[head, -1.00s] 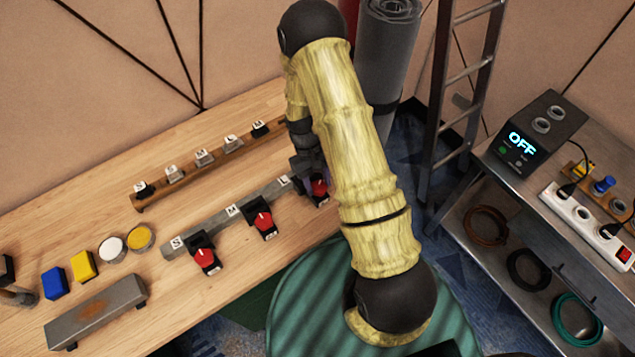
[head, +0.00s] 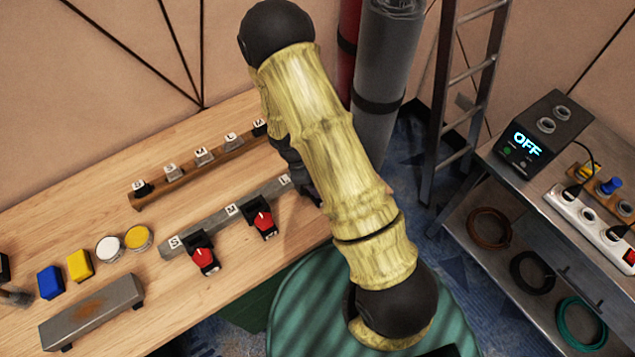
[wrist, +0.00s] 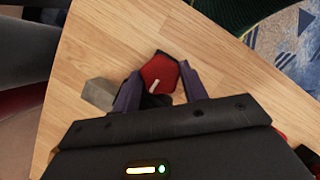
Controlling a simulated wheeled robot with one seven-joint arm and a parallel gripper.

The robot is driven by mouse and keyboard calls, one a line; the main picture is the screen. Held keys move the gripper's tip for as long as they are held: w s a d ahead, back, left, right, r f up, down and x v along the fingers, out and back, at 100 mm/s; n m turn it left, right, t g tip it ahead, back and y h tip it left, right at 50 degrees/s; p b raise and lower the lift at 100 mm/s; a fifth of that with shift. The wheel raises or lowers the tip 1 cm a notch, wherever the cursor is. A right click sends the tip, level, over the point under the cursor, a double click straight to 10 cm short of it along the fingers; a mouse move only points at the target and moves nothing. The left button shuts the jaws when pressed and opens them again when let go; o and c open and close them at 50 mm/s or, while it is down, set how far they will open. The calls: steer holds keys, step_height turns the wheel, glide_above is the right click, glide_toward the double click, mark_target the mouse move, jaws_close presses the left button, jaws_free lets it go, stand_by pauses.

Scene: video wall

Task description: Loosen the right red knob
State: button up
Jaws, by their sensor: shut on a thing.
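The right red knob (wrist: 160,71) shows in the wrist view between the two dark fingers of my gripper (wrist: 160,76). The fingers are shut on its sides. A pale pointer line on the knob runs slightly slanted. In the head view my arm hides this knob, and only part of my gripper (head: 309,192) shows at the right end of the grey rail (head: 221,222). The middle red knob (head: 264,221) and the left red knob (head: 203,258) sit on black clamps along that rail, outside my gripper.
A wooden rail (head: 187,172) with several labelled blocks stands behind. Blue (head: 51,283) and yellow (head: 79,266) blocks, two round tins and a metal bar (head: 92,312) lie at the left. A metal shelf with a box reading OFF (head: 537,130) stands at the right.

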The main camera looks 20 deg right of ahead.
steer(key=shift+n, duration=0.3)
steer(key=o, duration=0.7)
steer(key=b+v, duration=0.1)
steer(key=v, duration=1.6)
steer(key=shift+a+r+b, duration=0.15)
steer(key=shift+r+b, duration=0.05)
steer(key=shift+b, duration=0.2)
steer(key=shift+s, duration=0.2)
